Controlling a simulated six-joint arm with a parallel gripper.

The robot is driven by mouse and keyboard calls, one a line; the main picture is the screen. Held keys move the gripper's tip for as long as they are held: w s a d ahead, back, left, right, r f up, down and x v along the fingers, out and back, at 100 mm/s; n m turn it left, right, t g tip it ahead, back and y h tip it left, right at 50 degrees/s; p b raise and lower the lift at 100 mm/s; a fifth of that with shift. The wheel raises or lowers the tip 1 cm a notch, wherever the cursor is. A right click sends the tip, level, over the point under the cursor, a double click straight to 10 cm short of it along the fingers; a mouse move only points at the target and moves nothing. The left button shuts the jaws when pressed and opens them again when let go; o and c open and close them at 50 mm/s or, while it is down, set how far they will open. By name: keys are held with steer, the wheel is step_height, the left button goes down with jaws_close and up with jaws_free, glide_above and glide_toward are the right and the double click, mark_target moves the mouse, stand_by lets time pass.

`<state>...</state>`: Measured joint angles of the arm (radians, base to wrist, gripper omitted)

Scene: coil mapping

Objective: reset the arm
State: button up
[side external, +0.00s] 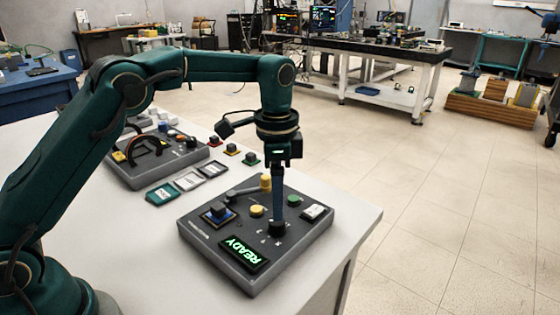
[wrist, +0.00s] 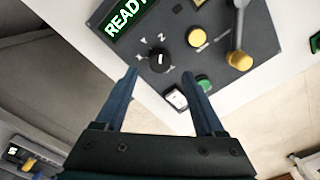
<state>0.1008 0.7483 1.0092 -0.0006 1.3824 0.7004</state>
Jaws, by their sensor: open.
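My gripper (side external: 278,205) points down over the right part of a dark grey control box (side external: 215,255). In the wrist view its two blue fingers (wrist: 160,82) are apart with nothing between them. The black rotary knob (side external: 277,228) is close below the fingertips in the side view; it also shows in the wrist view (wrist: 159,59), just beyond the left finger. I cannot tell whether a finger touches it.
A second grey box (side external: 140,178) with an orange-and-black arc stands behind on the white table (side external: 110,240). Three flat cards (side external: 188,181) lie between the boxes. Small coloured buttons (side external: 232,149) sit along the table's back edge. The table's right edge is close to the box.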

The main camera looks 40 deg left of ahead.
steer(key=shift+r, duration=0.1)
steer(key=s+a+r+n+t, duration=0.1)
steer(key=s+r+t, duration=0.1)
steer(key=s+r, duration=0.3)
steer(key=s+a+r+n+t, duration=0.1)
steer(key=s+r+t, duration=0.1)
steer(key=r, duration=0.5)
steer(key=s+a+f+n, duration=0.1)
steer(key=s+f+n, duration=0.2)
steer(key=s, duration=0.3)
steer(key=s+f+n+t, duration=0.1)
steer(key=s+f+n, duration=0.2)
steer(key=s, duration=0.4)
steer(key=shift+a+f+n+t, duration=0.15)
steer(key=shift+a+n+t, duration=0.2)
steer(key=shift+n, duration=0.25)
